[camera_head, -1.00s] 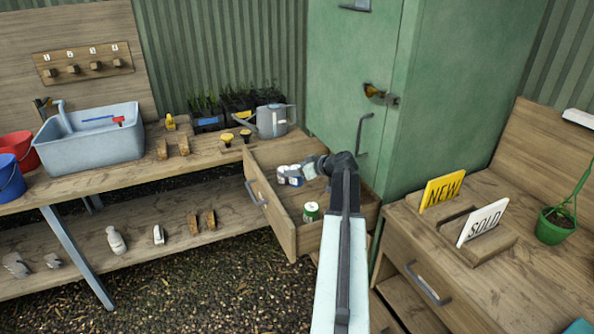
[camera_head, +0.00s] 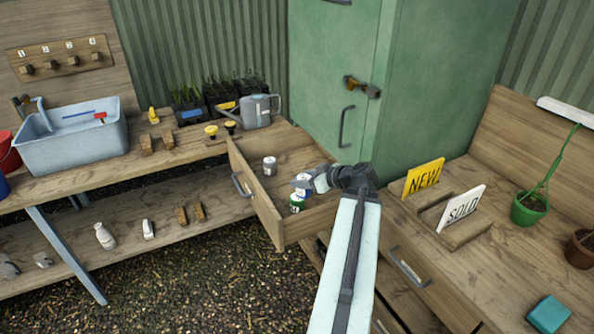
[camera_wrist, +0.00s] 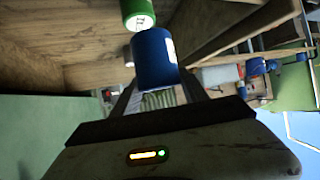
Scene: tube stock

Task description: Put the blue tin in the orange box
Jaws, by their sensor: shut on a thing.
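The blue tin (camera_wrist: 154,58) is between the jaws of my gripper (camera_wrist: 158,92) in the wrist view, with a white label on its right side. In the head view my gripper (camera_head: 313,181) is over the open drawer (camera_head: 262,205), and its jaws mostly hide the tin. A green tin (camera_head: 297,204) stands in the drawer just below the gripper; in the wrist view it shows beyond the blue tin. I see no orange box in either view.
A grey tin (camera_head: 269,166) stands in the drawer. A green cabinet (camera_head: 420,80) rises behind. The right bench holds a sign holder (camera_head: 470,232), a potted plant (camera_head: 529,208) and a teal block (camera_head: 548,313). A watering can (camera_head: 258,110) stands on the left bench.

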